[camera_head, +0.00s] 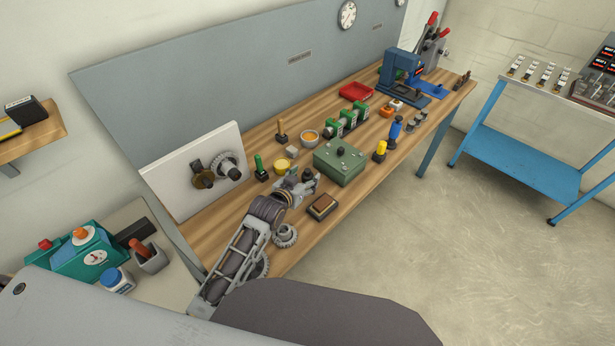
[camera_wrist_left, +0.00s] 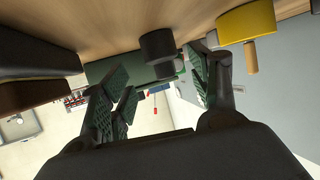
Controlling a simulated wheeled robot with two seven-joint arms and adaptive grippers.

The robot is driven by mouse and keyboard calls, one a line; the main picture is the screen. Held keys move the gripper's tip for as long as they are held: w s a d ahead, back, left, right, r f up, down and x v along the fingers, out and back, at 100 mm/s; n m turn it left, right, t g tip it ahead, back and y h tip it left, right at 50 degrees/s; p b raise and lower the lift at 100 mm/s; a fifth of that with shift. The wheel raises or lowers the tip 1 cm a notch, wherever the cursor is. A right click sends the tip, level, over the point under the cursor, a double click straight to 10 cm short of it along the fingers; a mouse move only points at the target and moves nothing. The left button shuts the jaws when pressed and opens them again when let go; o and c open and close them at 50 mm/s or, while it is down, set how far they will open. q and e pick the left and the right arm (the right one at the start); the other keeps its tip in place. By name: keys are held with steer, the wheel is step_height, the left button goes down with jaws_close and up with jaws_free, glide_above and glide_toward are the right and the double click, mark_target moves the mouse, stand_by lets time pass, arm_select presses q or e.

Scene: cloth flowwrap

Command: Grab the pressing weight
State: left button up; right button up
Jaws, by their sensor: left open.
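The pressing weight appears to be a small black cylinder with a knob (camera_wrist_left: 157,47), standing on the table in the left wrist view. In the head view its dark top (camera_head: 308,174) shows just beyond my left gripper (camera_head: 297,187), partly hidden by it. My left gripper (camera_wrist_left: 160,80) is open, with its green-padded fingers spread and nothing held. In the wrist view the weight lies ahead, between the lines of the two fingers. I cannot tell whether it is within their reach. My right gripper is not in view.
A green box with a black knob (camera_head: 340,162) stands close behind the weight. A yellow round piece (camera_head: 282,166) is on one side, a brown block (camera_head: 322,207) on the other. A gear (camera_head: 285,236) lies near my forearm. Wooden bench (camera_head: 360,196) is bare toward the front edge.

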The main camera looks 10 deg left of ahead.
mark_target(306, 174)
arm_select(q)
steer(key=shift+w+f, duration=0.2)
steer(key=shift+w, duration=0.6)
steer(key=shift+x, duration=1.25)
jaws_close()
